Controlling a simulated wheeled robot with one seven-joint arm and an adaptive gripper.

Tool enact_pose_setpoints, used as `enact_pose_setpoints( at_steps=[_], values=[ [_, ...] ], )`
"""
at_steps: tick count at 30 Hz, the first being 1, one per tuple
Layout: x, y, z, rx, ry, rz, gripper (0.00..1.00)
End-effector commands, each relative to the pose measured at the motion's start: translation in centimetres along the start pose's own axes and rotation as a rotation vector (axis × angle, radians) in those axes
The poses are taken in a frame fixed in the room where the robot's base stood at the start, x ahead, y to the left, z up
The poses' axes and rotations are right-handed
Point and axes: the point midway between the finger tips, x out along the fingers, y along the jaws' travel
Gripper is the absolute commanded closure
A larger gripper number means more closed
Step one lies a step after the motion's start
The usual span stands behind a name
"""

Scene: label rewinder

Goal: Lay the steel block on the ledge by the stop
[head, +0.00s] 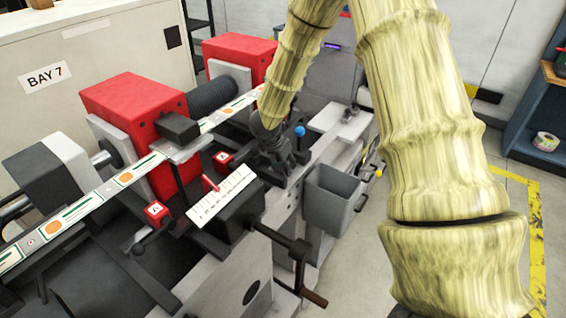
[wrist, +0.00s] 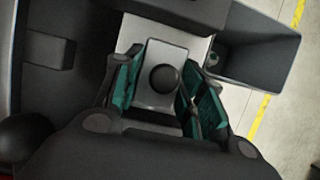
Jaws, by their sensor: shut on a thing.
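The steel block (wrist: 165,55) is a pale grey block with a dark round knob, in the middle of the wrist view. My gripper (wrist: 163,92) is shut on it, with green pads along its left and right sides. In the head view my gripper (head: 285,165) points down over the machine's front edge, left of the grey bin; I cannot make out the block there. A light grey surface (wrist: 183,38) shows beyond the block in the wrist view; it may be the ledge. I cannot tell whether the block touches it. I cannot make out the stop for certain.
An open grey bin (head: 333,198) hangs on the machine front, and also shows in the wrist view (wrist: 262,50). A blue ball knob (head: 299,131) stands close to my gripper. Red housings (head: 135,105), a label web (head: 125,178) and a white scale plate (head: 222,195) lie left.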

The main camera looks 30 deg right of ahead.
Motion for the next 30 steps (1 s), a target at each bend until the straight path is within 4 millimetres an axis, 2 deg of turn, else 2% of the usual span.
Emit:
enact_pose_setpoints(
  at_steps=[15,16,18,19,30],
  values=[
    [0.61,0.02,-0.25,0.0,0.0,0.001,1.0],
    [0.51,-0.01,-0.23,0.0,0.0,0.0,0.55],
    [0.5,-0.02,-0.22,0.0,0.0,0.0,0.42],
    [0.5,-0.02,-0.22,0.0,0.0,0.0,0.39],
    [0.31,-0.03,-0.15,0.0,0.0,0.0,0.39]
  ],
)
